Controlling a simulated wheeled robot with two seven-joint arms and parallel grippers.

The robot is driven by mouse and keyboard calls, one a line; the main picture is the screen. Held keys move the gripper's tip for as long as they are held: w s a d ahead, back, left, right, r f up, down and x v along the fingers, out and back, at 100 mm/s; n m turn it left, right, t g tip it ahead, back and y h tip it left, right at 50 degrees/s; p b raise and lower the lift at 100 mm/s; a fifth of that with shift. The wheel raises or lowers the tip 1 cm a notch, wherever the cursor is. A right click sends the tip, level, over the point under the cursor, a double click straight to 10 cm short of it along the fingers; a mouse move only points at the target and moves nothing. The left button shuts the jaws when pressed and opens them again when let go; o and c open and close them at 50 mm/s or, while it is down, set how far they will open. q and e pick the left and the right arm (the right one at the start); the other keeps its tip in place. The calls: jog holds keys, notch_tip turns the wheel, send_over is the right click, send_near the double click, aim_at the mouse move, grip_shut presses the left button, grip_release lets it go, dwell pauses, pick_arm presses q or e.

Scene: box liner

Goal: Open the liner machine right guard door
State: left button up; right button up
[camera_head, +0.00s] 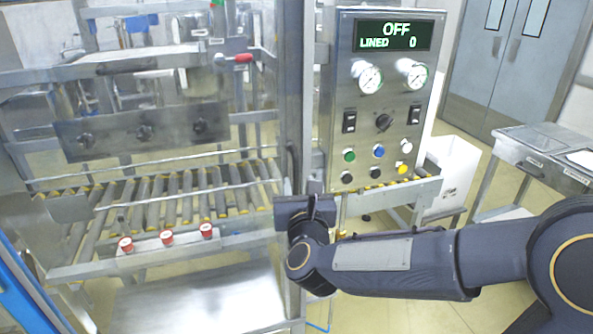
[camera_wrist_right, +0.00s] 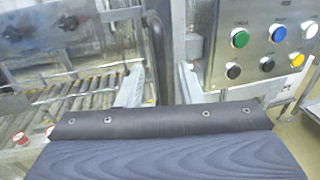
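The liner machine's guard door is a clear panel in a metal frame (camera_head: 293,70), upright and looking shut in the head view. Its dark vertical handle (camera_head: 291,165) is on the frame's lower part; it also shows in the right wrist view (camera_wrist_right: 157,45). My right gripper (camera_head: 303,190) is at the lower end of the handle. In the right wrist view its two grey fingers (camera_wrist_right: 158,88) stand apart, with the handle seen between them. Whether they touch it cannot be told. My left gripper is in neither view.
A control panel (camera_head: 340,100) reading OFF stands right of the door, with gauges, knobs and buttons. A roller conveyor (camera_head: 160,200) lies behind the clear panel. A white bin (camera_head: 452,175) and a metal table (camera_head: 540,145) stand at the right. Yellow floor shows between them.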

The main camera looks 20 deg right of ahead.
aim_at(296, 173)
jog(key=w, duration=0.2)
jog(key=w+p, duration=0.1)
jog(key=w, duration=0.1)
jog(key=w+d, duration=0.1)
jog(key=w, duration=0.1)
jog(key=shift+w+p, duration=0.15)
jog(key=shift+p, duration=0.15)
jog(key=shift+c, duration=0.2)
grip_shut()
